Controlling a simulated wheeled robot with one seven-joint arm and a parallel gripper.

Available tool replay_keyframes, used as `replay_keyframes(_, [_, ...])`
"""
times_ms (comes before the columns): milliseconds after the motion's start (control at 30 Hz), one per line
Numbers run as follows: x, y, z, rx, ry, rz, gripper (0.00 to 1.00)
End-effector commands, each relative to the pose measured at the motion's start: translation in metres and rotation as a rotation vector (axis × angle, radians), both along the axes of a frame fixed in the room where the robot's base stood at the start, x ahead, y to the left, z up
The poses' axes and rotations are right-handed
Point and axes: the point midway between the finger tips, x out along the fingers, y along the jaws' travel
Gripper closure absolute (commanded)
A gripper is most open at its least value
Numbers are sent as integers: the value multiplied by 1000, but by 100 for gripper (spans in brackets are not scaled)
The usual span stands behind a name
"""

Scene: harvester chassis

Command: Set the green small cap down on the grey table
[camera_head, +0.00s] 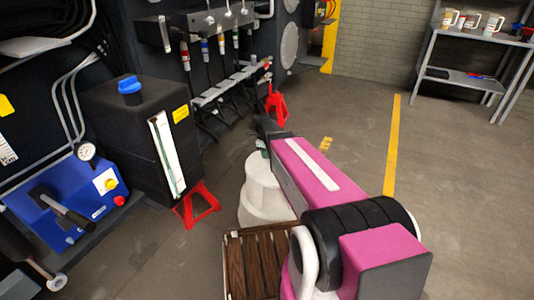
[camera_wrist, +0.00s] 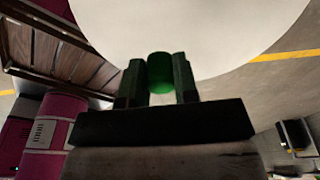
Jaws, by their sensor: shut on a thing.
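My gripper (camera_wrist: 160,62) is shut on the green small cap (camera_wrist: 160,78) in the wrist view, with one dark finger on each side of it. The cap is a short green cylinder. A large white rounded body lies behind the fingertips there; I cannot tell whether the cap touches it. In the head view, my pink arm reaches to a white container (camera_head: 262,190) on the floor, and the cap cannot be made out clearly. The grey table (camera_head: 480,38) stands at the back right, with a lower shelf and several mugs or cans on top.
A slatted brown wooden surface (camera_head: 255,264) is beside my arm. The dark chassis with a black tank (camera_head: 135,135), a blue box (camera_head: 72,200) and red stands (camera_head: 196,205) fills the left. Open floor with a yellow line (camera_head: 393,145) lies toward the table.

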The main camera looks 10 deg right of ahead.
Motion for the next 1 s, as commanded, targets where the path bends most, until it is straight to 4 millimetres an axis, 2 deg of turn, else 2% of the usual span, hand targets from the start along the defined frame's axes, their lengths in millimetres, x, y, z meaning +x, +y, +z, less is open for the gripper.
replay_keyframes(267, [0,0,-11,1,1,-1,100])
replay_keyframes(733, [1,0,-53,0,1,-1,100])
replay_keyframes(1000, [0,0,-60,0,1,-1,100])
